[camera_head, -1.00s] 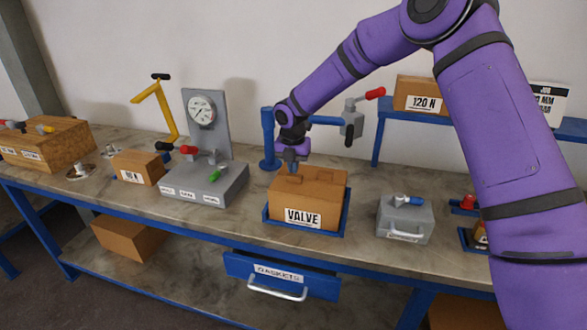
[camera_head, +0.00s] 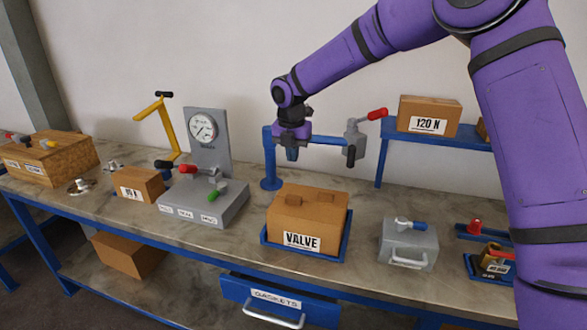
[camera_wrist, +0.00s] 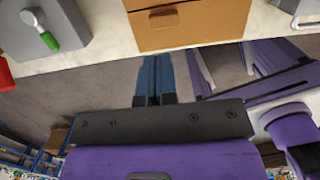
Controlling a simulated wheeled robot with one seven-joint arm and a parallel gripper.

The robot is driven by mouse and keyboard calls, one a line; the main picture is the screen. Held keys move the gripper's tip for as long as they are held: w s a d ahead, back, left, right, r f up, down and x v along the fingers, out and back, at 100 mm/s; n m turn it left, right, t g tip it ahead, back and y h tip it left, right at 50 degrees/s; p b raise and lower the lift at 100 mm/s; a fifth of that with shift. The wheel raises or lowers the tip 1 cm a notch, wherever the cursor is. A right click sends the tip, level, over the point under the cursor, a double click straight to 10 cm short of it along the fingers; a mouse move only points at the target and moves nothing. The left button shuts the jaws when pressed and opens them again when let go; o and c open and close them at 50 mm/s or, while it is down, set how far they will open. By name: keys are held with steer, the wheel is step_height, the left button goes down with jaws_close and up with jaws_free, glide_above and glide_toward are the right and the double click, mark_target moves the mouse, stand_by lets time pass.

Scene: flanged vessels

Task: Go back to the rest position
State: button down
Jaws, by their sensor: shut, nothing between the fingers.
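My gripper (camera_head: 291,153) hangs in the air above and behind the VALVE box (camera_head: 304,222), fingers pointing down. Its blue fingers are together with nothing between them. In the wrist view the gripper (camera_wrist: 154,75) also shows shut and empty, with the box (camera_wrist: 190,25) beyond its fingertips. The cardboard VALVE box sits closed in a blue tray (camera_head: 334,250) on the bench, with two small brown blocks on its top. The box and my gripper are clearly apart.
A blue post with a crossbar (camera_head: 270,160) stands just behind my gripper, carrying a grey clamp with a red handle (camera_head: 356,138). A gauge stand (camera_head: 204,135) is to the left. A grey case (camera_head: 408,243) sits to the right. The GASKETS drawer (camera_head: 270,297) stands open below.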

steer(key=s+d+r+m+t+h, duration=0.1)
steer(key=s+d+r+m, duration=0.75)
steer(key=s, duration=0.25)
steer(key=s+d+r+m+t, duration=0.1)
steer(key=s+d+r+m, duration=0.65)
steer(key=s+r, duration=0.25)
steer(key=s+d+f+m+t, duration=0.1)
steer(key=s+d+m, duration=0.3)
steer(key=s+m, duration=0.3)
steer(key=s+d+f+m+t+y, duration=0.1)
steer(key=s+d+m, duration=0.2)
steer(key=s+m, duration=0.5)
steer(key=shift+s+d+m, duration=0.3)
steer(key=shift+s+d, duration=0.05)
steer(key=shift+s, duration=2.45)
